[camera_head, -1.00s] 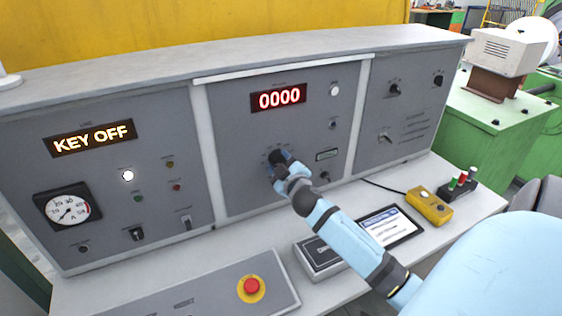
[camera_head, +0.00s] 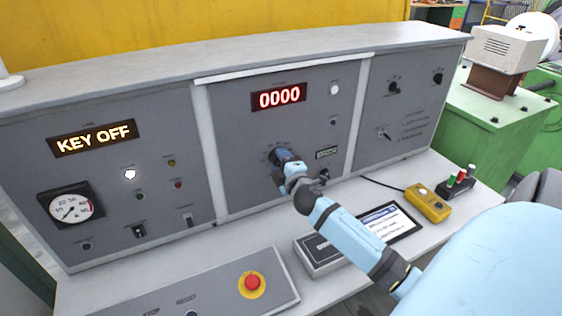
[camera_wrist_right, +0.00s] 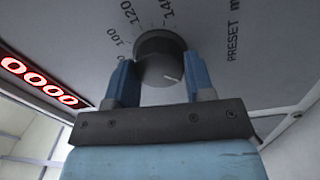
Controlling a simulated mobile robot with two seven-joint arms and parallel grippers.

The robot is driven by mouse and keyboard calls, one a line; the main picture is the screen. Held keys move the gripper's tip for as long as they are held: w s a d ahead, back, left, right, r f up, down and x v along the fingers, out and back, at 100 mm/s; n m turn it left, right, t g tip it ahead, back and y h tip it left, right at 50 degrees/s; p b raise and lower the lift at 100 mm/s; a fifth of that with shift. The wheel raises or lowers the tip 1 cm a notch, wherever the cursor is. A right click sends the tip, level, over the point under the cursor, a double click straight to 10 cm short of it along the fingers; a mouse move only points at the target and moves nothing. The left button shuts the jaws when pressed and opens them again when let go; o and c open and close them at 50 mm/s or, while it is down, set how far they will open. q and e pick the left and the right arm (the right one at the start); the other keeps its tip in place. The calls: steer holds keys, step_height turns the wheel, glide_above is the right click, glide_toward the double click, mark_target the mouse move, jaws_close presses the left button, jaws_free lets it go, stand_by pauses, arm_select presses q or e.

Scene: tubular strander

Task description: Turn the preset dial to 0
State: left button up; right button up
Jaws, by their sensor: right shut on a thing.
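The preset dial (camera_wrist_right: 160,60) is a dark round knob with a white pointer line, on the grey console panel. In the right wrist view, printed numbers such as 100 and 120 show beside it, with the word PRESET to the right. My right gripper (camera_wrist_right: 160,84) has its two blue fingers on either side of the dial and is shut on it. In the head view the right gripper (camera_head: 282,160) is at the middle panel and hides most of the dial. The red display (camera_head: 279,95) above reads 0000. My left gripper is not in view.
The left panel has a KEY OFF display (camera_head: 91,137) and a round gauge (camera_head: 71,207). A red stop button (camera_head: 252,283) sits on the desk. A tablet (camera_head: 390,225) and a yellow box (camera_head: 428,204) lie right of my arm.

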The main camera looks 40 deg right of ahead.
stand_by(0.4)
steer(key=o, duration=0.9)
steer(key=shift+s, duration=0.1)
steer(key=shift+b+v, duration=1.2)
steer(key=shift+v, duration=5.65)
steer(key=shift+s, duration=0.1)
